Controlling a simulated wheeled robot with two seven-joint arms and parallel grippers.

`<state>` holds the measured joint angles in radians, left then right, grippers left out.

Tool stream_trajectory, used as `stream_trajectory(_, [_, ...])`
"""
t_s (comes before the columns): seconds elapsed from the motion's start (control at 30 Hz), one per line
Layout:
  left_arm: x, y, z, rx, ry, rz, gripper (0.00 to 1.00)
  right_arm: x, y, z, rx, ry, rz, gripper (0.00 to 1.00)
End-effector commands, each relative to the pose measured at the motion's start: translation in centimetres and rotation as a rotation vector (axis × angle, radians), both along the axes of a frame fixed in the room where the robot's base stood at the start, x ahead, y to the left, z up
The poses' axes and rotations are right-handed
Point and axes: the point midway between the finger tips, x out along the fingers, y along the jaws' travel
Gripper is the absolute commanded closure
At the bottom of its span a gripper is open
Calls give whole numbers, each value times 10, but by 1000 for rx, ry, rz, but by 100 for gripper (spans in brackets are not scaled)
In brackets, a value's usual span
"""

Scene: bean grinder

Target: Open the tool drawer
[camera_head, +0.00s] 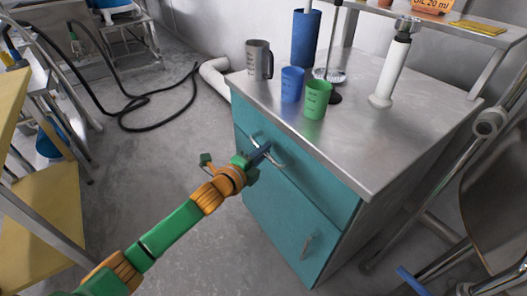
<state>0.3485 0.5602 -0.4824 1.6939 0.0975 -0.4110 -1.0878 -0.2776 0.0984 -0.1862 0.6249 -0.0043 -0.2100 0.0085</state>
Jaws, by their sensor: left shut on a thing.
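The tool drawer (315,187) is the upper teal front of a metal-topped cabinet. Its front looks flush with the cabinet, and I see no gap. Its curved metal handle (277,163) is partly hidden by my left gripper. My right gripper is not seen in the head view.
A grey mug (259,60), blue cup (292,84), green cup (315,99) and white cylindrical tool (392,70) stand on the countertop (360,140). A lower door (280,225) is below. Grey floor (150,175) lies open left of the cabinet. A chair (495,190) stands right.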

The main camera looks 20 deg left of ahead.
Motion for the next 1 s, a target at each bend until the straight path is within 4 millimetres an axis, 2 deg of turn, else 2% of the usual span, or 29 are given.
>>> stream_trajectory(0.5, [0, 0, -1, 0, 1, 1, 100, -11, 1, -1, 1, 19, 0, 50])
stream_trajectory(1.0, [0, 0, -1, 0, 1, 1, 100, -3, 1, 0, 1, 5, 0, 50])
